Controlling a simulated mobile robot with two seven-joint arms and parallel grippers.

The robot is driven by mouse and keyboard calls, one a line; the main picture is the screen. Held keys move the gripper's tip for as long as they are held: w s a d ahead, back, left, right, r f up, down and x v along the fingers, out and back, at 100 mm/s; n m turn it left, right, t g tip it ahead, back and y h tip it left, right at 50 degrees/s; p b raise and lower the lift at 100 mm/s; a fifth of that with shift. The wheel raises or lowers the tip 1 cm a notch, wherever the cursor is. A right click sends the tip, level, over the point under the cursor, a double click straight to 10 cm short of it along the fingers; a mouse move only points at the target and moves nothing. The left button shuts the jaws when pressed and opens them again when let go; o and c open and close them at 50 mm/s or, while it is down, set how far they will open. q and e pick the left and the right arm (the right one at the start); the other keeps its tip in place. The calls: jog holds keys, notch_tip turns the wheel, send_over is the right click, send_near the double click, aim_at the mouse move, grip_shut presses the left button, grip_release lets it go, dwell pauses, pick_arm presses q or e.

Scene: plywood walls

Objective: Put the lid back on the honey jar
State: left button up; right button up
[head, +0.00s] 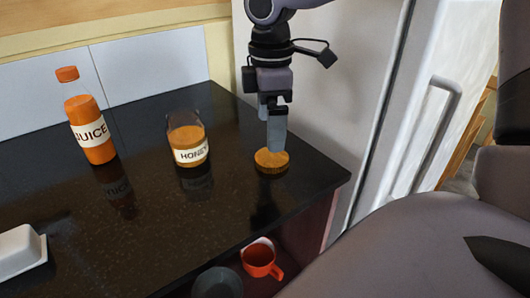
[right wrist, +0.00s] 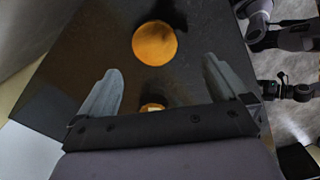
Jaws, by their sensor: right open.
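The honey jar (head: 188,145) stands upright and uncovered on the dark counter in the head view, its label facing me. Its orange lid (head: 271,161) lies flat on the counter to the right of the jar. My right gripper (head: 276,148) points down just over the lid, open and empty. In the right wrist view the lid (right wrist: 155,43) shows beyond and between the spread fingertips (right wrist: 163,70). A small orange and white patch, probably the jar (right wrist: 152,107), is mostly hidden behind the gripper body. What seems to be my left gripper (right wrist: 272,90) shows at the right; its fingers are unclear.
A juice bottle (head: 90,125) stands left of the jar. A white dish (head: 20,250) is at the left edge. A red mug (head: 261,260) and a grey bowl (head: 217,283) sit below the counter's front edge. A white fridge (head: 425,100) rises at the right.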

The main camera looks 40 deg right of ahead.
aim_at(272, 157)
jog(key=shift+s+f, duration=0.1)
jog(key=shift+f, duration=0.9)
jog(key=shift+w+d+f+p, duration=0.1)
jog(key=shift+d+f+p, duration=0.1)
jog(key=shift+f, duration=1.1)
jog(key=shift+w+d+f+p, duration=0.1)
jog(key=shift+d+f+p, duration=0.1)
jog(key=shift+f, duration=1.1)
jog(key=c, duration=1.1)
